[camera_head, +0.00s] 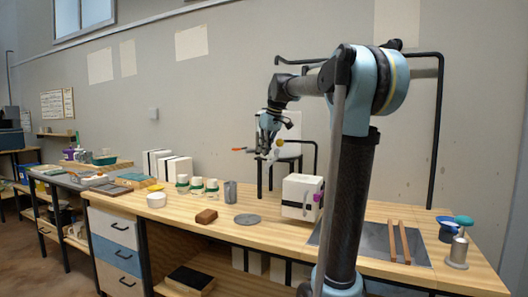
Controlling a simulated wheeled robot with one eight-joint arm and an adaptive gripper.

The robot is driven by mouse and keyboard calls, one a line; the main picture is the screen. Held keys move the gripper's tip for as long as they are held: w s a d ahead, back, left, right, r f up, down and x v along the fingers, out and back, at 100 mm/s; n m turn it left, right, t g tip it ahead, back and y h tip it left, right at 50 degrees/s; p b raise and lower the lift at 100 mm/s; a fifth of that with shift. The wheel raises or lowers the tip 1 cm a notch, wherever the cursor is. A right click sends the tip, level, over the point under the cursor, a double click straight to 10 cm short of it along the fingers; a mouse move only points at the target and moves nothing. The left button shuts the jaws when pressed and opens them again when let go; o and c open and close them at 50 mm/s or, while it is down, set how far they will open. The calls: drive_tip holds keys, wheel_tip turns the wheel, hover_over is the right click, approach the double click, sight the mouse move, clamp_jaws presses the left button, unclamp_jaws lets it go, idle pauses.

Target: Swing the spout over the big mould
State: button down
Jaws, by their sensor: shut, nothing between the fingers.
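My gripper (267,152) hangs at the end of my arm above the back of the workbench, shut and empty. A thin rod with an orange end (239,150), which looks like the spout, sticks out to the left beside the gripper. Whether the fingers touch it I cannot tell. A large white block-shaped mould (302,196) stands upright on the bench, lower and to the right of the gripper. The spout's mounting is partly hidden behind my gripper and arm.
Two wooden strips (399,242) lie at the right. A black frame (437,130) rises behind my arm.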

wheel_tip(320, 180, up, 10)
drive_tip(key=s+a+n+g+y, duration=0.1)
drive_tip(key=a+n+g, duration=0.1)
drive_tip(key=n, duration=0.6)
wheel_tip(320, 180, down, 10)
drive_tip(key=shift+s+d, duration=0.2)
drive_tip(key=shift+d, duration=0.1)
idle(1.2)
